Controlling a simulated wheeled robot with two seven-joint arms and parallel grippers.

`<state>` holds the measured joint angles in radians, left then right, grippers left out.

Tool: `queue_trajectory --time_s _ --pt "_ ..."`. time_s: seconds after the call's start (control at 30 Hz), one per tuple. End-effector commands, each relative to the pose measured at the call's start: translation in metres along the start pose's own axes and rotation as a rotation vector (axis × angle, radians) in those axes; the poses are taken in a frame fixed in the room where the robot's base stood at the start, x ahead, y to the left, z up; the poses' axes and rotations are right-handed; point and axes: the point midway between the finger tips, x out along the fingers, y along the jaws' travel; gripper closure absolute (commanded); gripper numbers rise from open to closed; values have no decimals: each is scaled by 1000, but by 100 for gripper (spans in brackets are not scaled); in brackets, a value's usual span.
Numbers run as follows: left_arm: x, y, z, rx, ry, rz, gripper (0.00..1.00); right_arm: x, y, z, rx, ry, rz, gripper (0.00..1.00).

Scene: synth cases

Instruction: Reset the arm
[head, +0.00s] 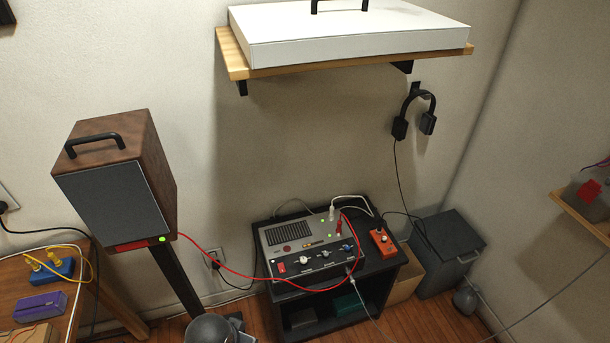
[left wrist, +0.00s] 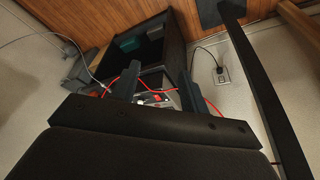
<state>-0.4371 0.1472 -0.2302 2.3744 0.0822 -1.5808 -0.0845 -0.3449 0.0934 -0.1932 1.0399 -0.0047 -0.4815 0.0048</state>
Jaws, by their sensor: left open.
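My left gripper (left wrist: 159,72) shows in the left wrist view. Its two dark fingers stand apart with nothing held between them. Beyond the fingers are the black stand (left wrist: 178,45) and part of the device on it, with red cable around them. The fingers hide part of the device. In the head view, the grey control box (head: 308,248) with knobs sits on the black stand (head: 345,285), with a red and a white cable plugged in. I cannot make out either gripper in the head view.
A wooden speaker (head: 115,195) stands on a post at left. A wooden shelf (head: 235,60) holds a white case (head: 350,35). Headphones (head: 413,112) hang on the wall. An orange pedal (head: 383,243) sits beside the control box.

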Motion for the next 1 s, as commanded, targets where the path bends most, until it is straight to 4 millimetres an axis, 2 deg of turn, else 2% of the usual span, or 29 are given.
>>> queue_trajectory --time_s 0.03,0.2,0.6,0.87,1.0 --pt "-5 -4 9 -25 -4 -12 55 0 0 0 0 0 0 100" --pt "-18 -17 30 -90 -14 -51 55 0 0 -1 0 0 0 100" --pt "-42 -37 65 -190 -31 -118 55 0 -2 -2 1 2 -2 100" --pt "9 -38 68 -186 -44 -109 55 -2 -4 -7 3 0 -4 100" --pt "42 -39 73 -186 -53 -105 55 -4 -6 -7 4 -6 -6 100"
